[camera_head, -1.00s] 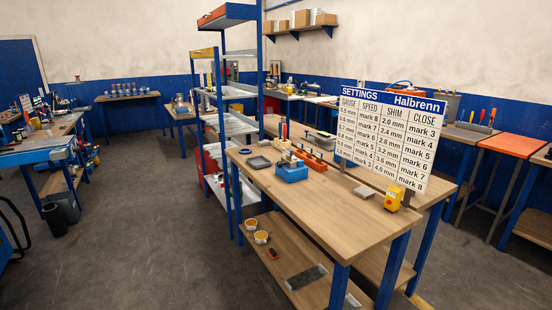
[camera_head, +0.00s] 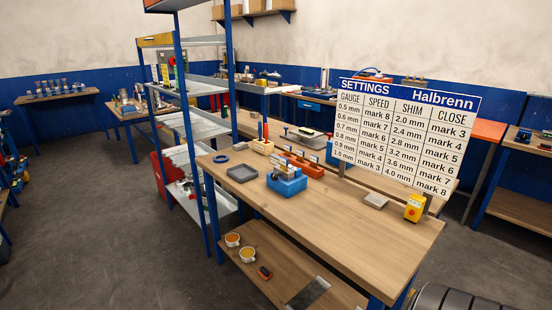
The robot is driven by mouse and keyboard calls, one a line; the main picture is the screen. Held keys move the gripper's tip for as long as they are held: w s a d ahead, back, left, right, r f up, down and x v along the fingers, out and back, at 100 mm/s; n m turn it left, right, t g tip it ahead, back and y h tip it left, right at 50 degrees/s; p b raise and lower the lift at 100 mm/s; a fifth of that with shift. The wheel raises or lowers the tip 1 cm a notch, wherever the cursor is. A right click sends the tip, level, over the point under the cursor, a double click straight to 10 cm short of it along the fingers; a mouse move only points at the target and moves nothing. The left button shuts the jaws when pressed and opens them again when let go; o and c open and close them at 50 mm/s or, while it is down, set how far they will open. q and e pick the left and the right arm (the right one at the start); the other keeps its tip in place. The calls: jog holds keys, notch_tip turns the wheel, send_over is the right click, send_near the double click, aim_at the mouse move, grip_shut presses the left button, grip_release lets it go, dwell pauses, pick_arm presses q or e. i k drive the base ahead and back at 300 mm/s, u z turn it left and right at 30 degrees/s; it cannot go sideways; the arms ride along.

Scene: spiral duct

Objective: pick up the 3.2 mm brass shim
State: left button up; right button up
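I cannot make out the 3.2 mm brass shim for certain. A blue block (camera_head: 287,187) with pale upright parts on top stands on the wooden workbench (camera_head: 340,230). Behind it is a long orange-red rack (camera_head: 312,171) with small pieces too small to tell apart. A settings board (camera_head: 405,135) stands at the bench's back right, with a shim column listing several sizes, 3.2 mm among them. Neither of my grippers is in view.
A grey tray (camera_head: 242,174), a blue ring (camera_head: 221,159), a small pale dish (camera_head: 375,201) and a yellow box with a red button (camera_head: 414,208) sit on the bench. A blue-post shelf (camera_head: 207,125) stands left. A ribbed grey cylinder (camera_head: 465,299) shows bottom right. The bench's front right is clear.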

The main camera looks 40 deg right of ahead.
aim_at(284, 162)
jog(key=z, duration=0.4)
jog(key=i, duration=0.85)
jog(key=z, duration=1.35)
jog(key=i, duration=0.6)
jog(key=z, duration=0.7)
